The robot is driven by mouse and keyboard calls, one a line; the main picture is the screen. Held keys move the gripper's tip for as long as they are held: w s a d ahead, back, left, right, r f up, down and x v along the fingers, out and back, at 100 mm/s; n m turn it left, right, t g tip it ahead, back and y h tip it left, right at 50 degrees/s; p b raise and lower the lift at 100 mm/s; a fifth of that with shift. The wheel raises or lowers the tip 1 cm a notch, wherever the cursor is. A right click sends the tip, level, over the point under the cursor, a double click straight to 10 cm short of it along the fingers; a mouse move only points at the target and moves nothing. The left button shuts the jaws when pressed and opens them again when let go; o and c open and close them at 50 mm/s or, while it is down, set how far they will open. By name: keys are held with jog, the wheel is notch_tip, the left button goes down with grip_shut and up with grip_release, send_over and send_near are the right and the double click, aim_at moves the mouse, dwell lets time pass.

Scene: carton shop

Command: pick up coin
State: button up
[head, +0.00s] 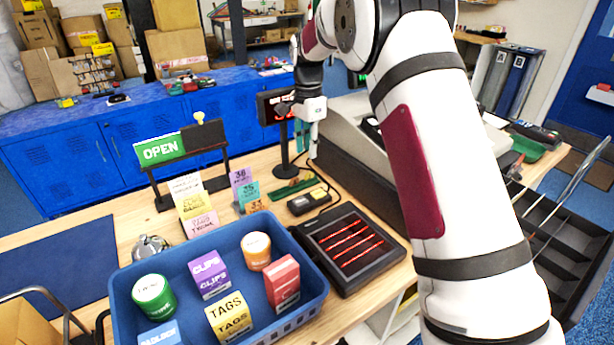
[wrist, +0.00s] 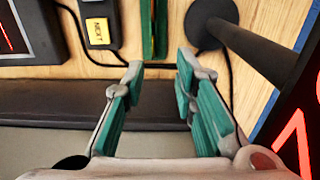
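I cannot make out a coin in either view. My gripper (head: 306,148) points down over the wooden counter, beside the sign post and near the grey register. In the wrist view my gripper (wrist: 160,70) is open, with its teal-padded fingers apart and nothing between them. A narrow green strip with a yellowish edge (wrist: 155,30) lies on the wood just beyond the fingertips. The same green strip (head: 291,188) shows on the counter in the head view.
A dark post on a round base (wrist: 208,22) stands close to the right finger. A blue basket (head: 318,295) holds several goods. The grey register (head: 340,115) stands behind.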

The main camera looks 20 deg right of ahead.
aim_at(309, 177)
jog(key=shift+f, duration=0.9)
jog(key=f, duration=0.2)
jog(key=s+f+p, duration=0.1)
jog(key=f, duration=0.1)
jog(key=shift+f, duration=0.7)
grip_shut()
